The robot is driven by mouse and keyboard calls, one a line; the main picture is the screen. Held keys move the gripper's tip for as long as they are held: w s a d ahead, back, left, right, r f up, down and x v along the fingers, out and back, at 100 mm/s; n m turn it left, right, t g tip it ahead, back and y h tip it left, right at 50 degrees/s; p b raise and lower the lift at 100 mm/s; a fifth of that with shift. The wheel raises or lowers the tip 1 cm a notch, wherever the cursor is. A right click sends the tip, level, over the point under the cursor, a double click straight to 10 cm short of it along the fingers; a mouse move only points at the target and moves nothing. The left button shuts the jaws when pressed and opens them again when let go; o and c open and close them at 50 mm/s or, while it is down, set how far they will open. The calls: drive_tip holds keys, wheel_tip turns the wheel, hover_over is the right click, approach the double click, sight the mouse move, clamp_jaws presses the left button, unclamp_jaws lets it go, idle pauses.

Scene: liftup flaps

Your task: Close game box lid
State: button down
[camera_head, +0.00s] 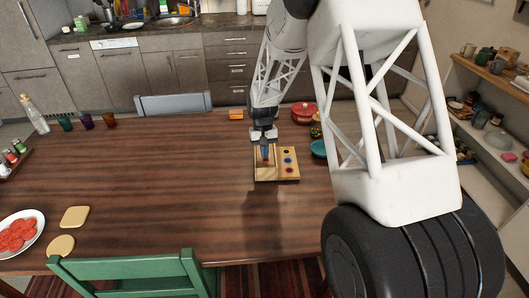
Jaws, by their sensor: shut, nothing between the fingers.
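The game box (291,177) is a small, light wooden box on the dark wooden table, right of the table's middle. Its right part shows coloured round spots, red and blue. Its left part is partly hidden behind my gripper; I cannot tell which part is the lid or how far it is raised. My gripper (266,158) points down over the left part of the box, fingers shut with nothing held. Whether the fingertips touch the box cannot be told.
A red pot (304,112), a teal bowl (319,149) and a small jar stand behind and right of the box. An orange block (236,114) lies behind it. A green chair (130,272) stands at the front edge.

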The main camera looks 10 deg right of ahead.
drive_tip(key=shift+w+r, duration=0.1)
drive_tip(key=shift+w, duration=0.6)
drive_tip(key=w, duration=0.1)
drive_tip(key=w+r, duration=0.1)
drive_tip(key=w, duration=0.1)
drive_tip(key=shift+a+r, duration=0.2)
drive_tip(key=v, duration=0.9)
drive_tip(key=shift+s+r, duration=0.15)
